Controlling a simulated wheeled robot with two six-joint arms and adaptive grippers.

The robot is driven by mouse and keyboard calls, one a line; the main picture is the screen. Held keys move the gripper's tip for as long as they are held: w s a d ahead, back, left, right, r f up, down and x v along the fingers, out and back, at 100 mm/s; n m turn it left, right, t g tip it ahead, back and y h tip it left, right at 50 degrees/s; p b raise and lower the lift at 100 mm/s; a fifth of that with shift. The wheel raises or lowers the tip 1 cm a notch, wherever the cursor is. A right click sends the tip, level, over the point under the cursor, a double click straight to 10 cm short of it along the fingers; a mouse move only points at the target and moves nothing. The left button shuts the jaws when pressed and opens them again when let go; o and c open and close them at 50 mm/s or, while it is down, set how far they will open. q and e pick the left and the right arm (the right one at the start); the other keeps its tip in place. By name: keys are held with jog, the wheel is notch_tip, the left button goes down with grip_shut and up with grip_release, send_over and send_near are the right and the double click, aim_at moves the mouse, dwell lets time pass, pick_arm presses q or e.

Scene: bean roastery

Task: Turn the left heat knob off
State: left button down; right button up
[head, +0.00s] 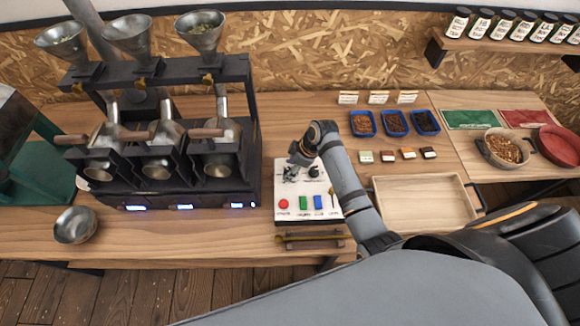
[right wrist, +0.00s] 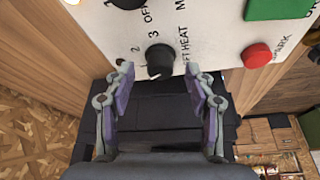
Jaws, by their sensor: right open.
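The left heat knob (right wrist: 159,62) is black and round, on a white control panel (right wrist: 200,30). In the right wrist view, "FT HEAT", "OFF", 2 and 3 show around it. My right gripper (right wrist: 156,75) is open, its two fingers on either side of the knob with gaps, not closed on it. My left gripper is not in view.
A second black knob (head: 314,172) is to the right on the panel. A red button (right wrist: 257,55) and a green button (right wrist: 275,9) lie near the knob. The black roaster (head: 105,185) stands left of the panel, an empty wooden tray (head: 425,202) to its right.

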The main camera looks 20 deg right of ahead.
jog(key=shift+a+f, duration=0.1)
jog(key=shift+f, duration=0.3)
grip_shut()
